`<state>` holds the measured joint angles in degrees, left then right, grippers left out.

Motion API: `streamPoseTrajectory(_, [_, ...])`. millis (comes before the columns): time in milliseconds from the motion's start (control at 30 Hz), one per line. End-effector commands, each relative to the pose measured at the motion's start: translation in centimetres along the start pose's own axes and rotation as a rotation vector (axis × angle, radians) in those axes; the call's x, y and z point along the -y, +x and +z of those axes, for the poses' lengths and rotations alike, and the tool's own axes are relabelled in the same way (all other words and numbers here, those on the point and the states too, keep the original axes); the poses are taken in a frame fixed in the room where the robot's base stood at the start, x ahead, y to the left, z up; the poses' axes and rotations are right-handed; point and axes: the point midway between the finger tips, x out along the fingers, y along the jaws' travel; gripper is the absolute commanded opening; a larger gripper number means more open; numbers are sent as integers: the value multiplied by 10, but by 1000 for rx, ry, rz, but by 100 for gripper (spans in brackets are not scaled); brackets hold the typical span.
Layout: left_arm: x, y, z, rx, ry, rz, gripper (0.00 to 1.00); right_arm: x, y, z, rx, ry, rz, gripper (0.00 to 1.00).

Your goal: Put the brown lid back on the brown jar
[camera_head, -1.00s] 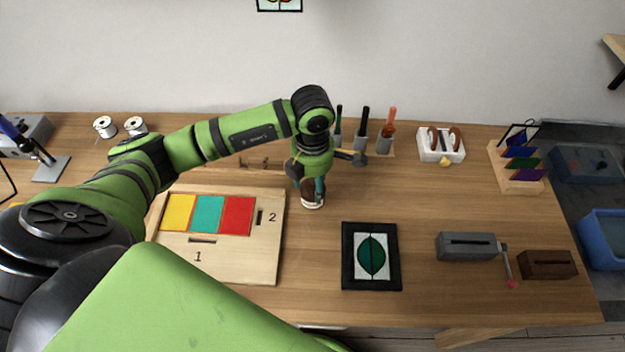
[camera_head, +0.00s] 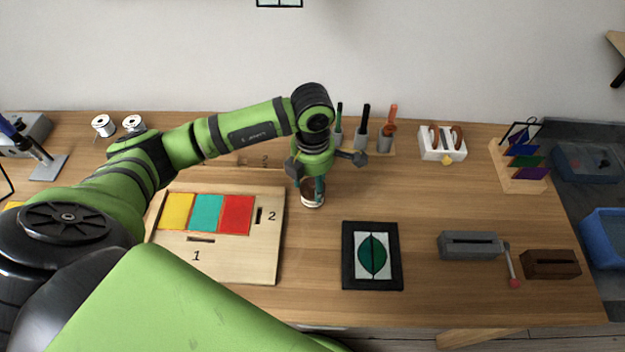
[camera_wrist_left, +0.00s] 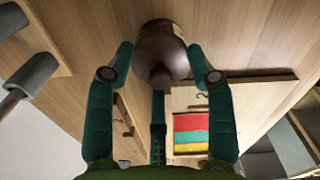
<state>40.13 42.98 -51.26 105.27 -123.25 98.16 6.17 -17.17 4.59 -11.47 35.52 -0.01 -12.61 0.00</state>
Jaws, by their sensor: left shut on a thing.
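My left gripper (camera_head: 313,190) points down over the brown jar (camera_head: 313,203), which stands upright on the table right of the wooden board. In the left wrist view its teal fingers (camera_wrist_left: 160,68) surround the round brown lid (camera_wrist_left: 162,52), with its knob facing the camera. The gripper is shut on the lid. The jar's pale label (camera_wrist_left: 178,31) shows just past the lid. The lid lies over the jar's mouth; whether it is fully seated is hidden. My right gripper is not in view.
A wooden board (camera_head: 262,262) with coloured tiles lies left of the jar. A black-framed leaf panel (camera_head: 347,270) lies to the right. Tool holders (camera_head: 362,141) stand behind. A grey block (camera_head: 468,244) with a crank is farther right. Table between them is clear.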

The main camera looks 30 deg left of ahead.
Motion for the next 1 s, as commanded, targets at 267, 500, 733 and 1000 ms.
streamPoseTrajectory(267, [1, 1, -1, -3, 1, -2, 32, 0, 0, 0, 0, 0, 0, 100])
streamPoseTrajectory(500, [1, 1, 0, -2, 1, -2, 82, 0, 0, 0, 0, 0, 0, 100])
streamPoseTrajectory(733, [0, 1, 0, -1, 0, -1, 100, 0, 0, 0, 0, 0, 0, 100])
streamPoseTrajectory(1000, [0, 0, 0, -1, 0, -1, 100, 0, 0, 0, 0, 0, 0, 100])
